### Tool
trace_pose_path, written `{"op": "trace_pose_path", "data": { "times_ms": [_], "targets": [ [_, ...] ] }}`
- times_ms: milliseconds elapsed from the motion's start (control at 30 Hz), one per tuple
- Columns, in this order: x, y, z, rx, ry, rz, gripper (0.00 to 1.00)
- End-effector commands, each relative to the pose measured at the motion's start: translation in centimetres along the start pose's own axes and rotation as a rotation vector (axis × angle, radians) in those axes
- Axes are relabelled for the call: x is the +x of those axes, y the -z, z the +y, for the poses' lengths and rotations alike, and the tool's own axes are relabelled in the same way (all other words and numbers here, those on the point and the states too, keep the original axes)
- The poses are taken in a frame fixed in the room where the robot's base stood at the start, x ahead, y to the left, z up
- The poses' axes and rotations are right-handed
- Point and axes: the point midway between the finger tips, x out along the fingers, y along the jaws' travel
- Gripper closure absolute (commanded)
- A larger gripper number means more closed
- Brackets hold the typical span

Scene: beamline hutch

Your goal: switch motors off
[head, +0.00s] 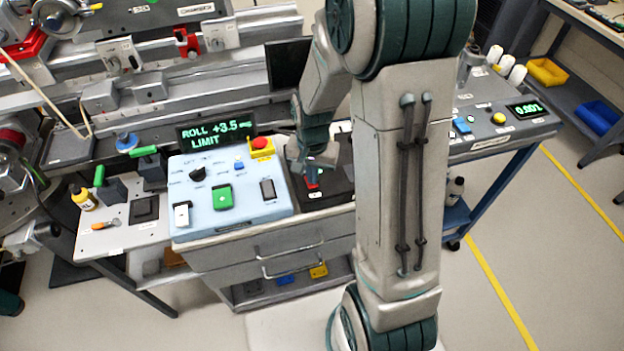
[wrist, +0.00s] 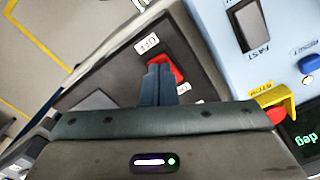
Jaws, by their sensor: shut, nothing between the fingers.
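The red rocker switch (wrist: 172,66) sits on a dark panel (wrist: 107,72) in the wrist view. A white OFF label (wrist: 147,43) lies beside one end of it. Another white label at its other end is partly hidden by my fingers. My gripper (wrist: 160,68) is shut and empty, its fingertips over the switch and covering part of it. I cannot tell whether they touch it. In the head view the red switch (head: 312,184) shows just below my gripper (head: 307,171), right of the light-blue control panel.
The light-blue panel (head: 236,213) carries a black knob (head: 198,174), a green switch (head: 222,196) and a yellow-housed red stop button (head: 261,146). A display (head: 216,134) behind reads ROLL +3.5 deg, LIMIT. Beamline rails stand behind. Floor at right is clear beside a yellow line.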

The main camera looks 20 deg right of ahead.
Motion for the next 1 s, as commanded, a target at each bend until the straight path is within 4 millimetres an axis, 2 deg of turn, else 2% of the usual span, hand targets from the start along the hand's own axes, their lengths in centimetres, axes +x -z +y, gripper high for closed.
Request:
{"op": "trace_pose_path", "data": {
  "times_ms": [800, 1000],
  "targets": [
    [1.3, 0.0, 0.0, 0.0, 0.0, 0.0, 1.0],
    [0.8, 0.0, 0.0, 0.0, 0.0, 0.0, 1.0]
  ]
}}
